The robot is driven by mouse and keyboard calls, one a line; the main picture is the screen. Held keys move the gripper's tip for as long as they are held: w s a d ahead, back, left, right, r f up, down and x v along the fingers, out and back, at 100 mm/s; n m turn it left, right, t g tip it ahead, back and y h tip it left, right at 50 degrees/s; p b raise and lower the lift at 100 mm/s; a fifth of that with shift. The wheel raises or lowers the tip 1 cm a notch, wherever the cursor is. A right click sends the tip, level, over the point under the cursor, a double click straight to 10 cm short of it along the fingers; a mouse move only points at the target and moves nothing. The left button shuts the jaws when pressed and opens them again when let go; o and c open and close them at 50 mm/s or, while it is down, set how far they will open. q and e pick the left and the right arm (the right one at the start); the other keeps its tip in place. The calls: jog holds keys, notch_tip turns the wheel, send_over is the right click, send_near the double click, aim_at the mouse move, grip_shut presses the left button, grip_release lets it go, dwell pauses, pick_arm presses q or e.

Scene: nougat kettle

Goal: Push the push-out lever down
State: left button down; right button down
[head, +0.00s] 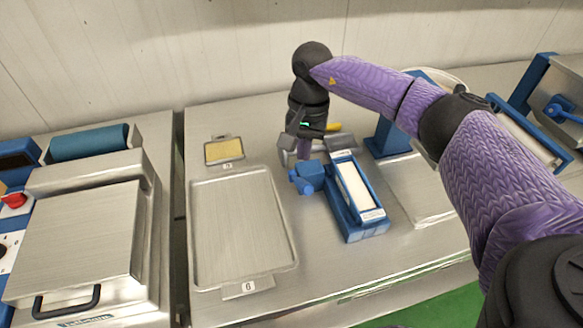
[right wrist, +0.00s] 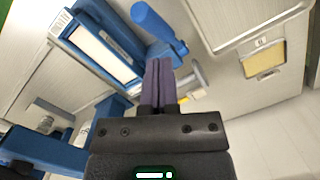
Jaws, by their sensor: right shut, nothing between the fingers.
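The push-out lever (head: 308,177) is a thick blue handle on the left side of a blue mould frame (head: 368,229). The frame holds a long white block (head: 353,187). My right gripper (head: 304,158) points down just behind the lever, its fingers shut and empty. In the right wrist view, the purple fingertips (right wrist: 158,66) are together close to the blue lever (right wrist: 158,24), beside the frame (right wrist: 98,62). Whether they touch the lever cannot be told. My left gripper is out of view.
An empty metal tray (head: 243,230) lies left of the frame. A small tray with a yellowish slab (head: 223,150) is behind it. A yellow-handled item (head: 333,128) is behind the gripper. A steel machine (head: 75,240) stands at left; more blue equipment (head: 388,140) is at right.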

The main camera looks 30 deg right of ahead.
aim_at(305, 181)
jog(key=shift+w+d+r, duration=0.1)
jog(key=shift+d+r, duration=0.05)
jog(key=shift+d, duration=0.2)
jog(key=shift+s, duration=0.2)
jog(key=f+b, duration=0.1)
jog(key=f, duration=0.1)
jog(key=f+b, duration=0.1)
jog(key=f, duration=0.1)
jog(key=f+b, duration=0.1)
jog(key=f, duration=0.1)
jog(key=shift+s+a+f+b, duration=0.2)
jog(key=shift+s+a+b, duration=0.05)
jog(key=shift+b, duration=0.15)
jog(key=shift+f, duration=0.25)
notch_tip(305, 181, down, 5)
jog(key=b, duration=0.4)
jog(key=shift+r, duration=0.3)
